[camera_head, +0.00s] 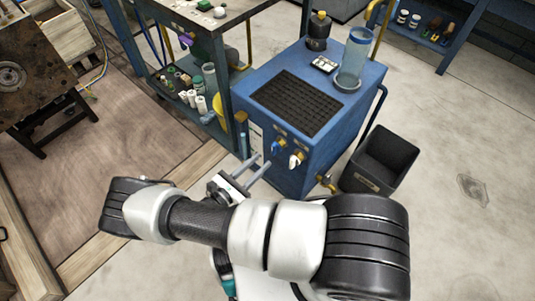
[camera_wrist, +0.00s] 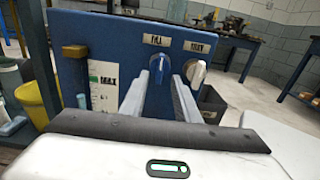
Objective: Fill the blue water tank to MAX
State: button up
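The blue water tank (camera_head: 345,125) is a box-shaped cabinet with a dark grid on top. Its front carries a blue knob (camera_head: 278,147) and a white knob (camera_head: 295,160). In the wrist view, the blue knob (camera_wrist: 158,70) is under a label reading FILL, and the white knob (camera_wrist: 195,72) is under a second label I cannot read surely. A gauge (camera_wrist: 103,88) with green marks and the word MAX is at the left; its water level is unclear. My gripper (camera_head: 262,163) is open and empty, its fingers pointing at the front, with the blue knob between them in view.
A black bin (camera_head: 381,158) stands right of the tank, near a brass tap (camera_head: 326,181). A clear cylinder (camera_head: 355,60) and a dark bottle (camera_head: 318,31) stand on top. A shelved bench (camera_head: 233,88) with a yellow item (camera_head: 217,103) is close on the left. Open floor lies at right.

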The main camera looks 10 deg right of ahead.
jog(key=v, duration=1.1)
jog(key=shift+a+r, duration=0.1)
jog(key=w+d+r+m+g+y, duration=0.15)
jog(key=r+m+g, duration=0.3)
jog(key=r, duration=0.45)
jog(key=w+d+r+m+g+y, duration=0.1)
jog(key=d+r+m+g+y, duration=0.15)
jog(key=r+m, duration=0.45)
jog(key=w+d+r+m+g+y, duration=0.1)
jog(key=r+m+g+y, duration=0.3)
jog(key=r, duration=0.6)
jog(key=s+d+r+m+t+y, duration=0.3)
jog(key=s+d+r+m, duration=0.2)
jog(key=r, duration=0.5)
jog(key=s+d+r+m+t+y, duration=0.35)
jog(key=s+d+r+m, duration=0.2)
jog(key=r, duration=0.55)
notch_tip(320, 180, up, 25)
jog(key=p, duration=2.5)
jog(key=shift+s+n, duration=0.2)
jog(key=shift+n, duration=0.1)
jog(key=shift+f+g, duration=0.2)
jog(key=shift+g, duration=0.05)
